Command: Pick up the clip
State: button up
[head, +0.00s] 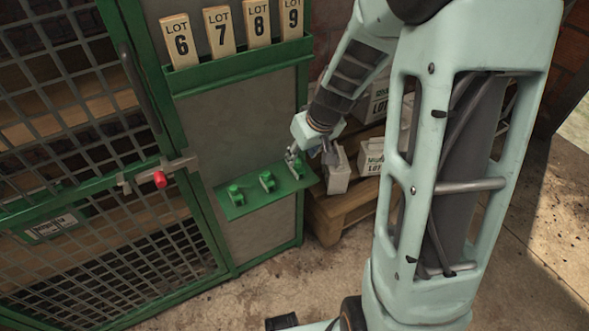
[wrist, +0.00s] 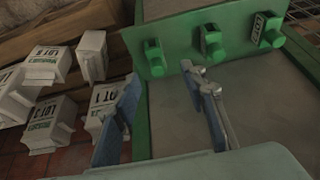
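Several small green blocks that look like clips sit in a row on a green ledge (head: 252,203). They are a left one (head: 235,195), a middle one (head: 267,181) and a right one (head: 297,168). In the wrist view, the block by the bags (wrist: 154,58) lies just beyond and between my fingertips. The middle block (wrist: 211,42) and a far block with a white label (wrist: 267,30) are to its right. My gripper (head: 311,156) is open and empty, close to the ledge's right end. It also shows in the wrist view (wrist: 160,76). I cannot tell whether a finger touches the block.
White lot bags (wrist: 60,120) and a wooden pallet (head: 345,210) stand right of the ledge in the head view. A green mesh gate (head: 90,130) with a red-knobbed latch (head: 160,179) is at left. Numbered lot tags (head: 219,30) fill a rack above.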

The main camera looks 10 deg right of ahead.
aim_at(298, 162)
jog(key=shift+w+d+b+x, duration=0.15)
jog(key=shift+b+x, duration=0.3)
jog(key=shift+x, duration=1.5)
jog(key=shift+w+d+b+x, duration=0.15)
jog(key=shift+b+x, duration=0.25)
jog(key=shift+x, duration=1.6)
jog(key=shift+a+r, duration=0.1)
jog(key=shift+r, duration=0.05)
jog(key=shift+c, duration=0.4)
jog(key=c, duration=0.9)
jog(key=shift+c, duration=0.2)
jog(key=shift+r, duration=0.15)
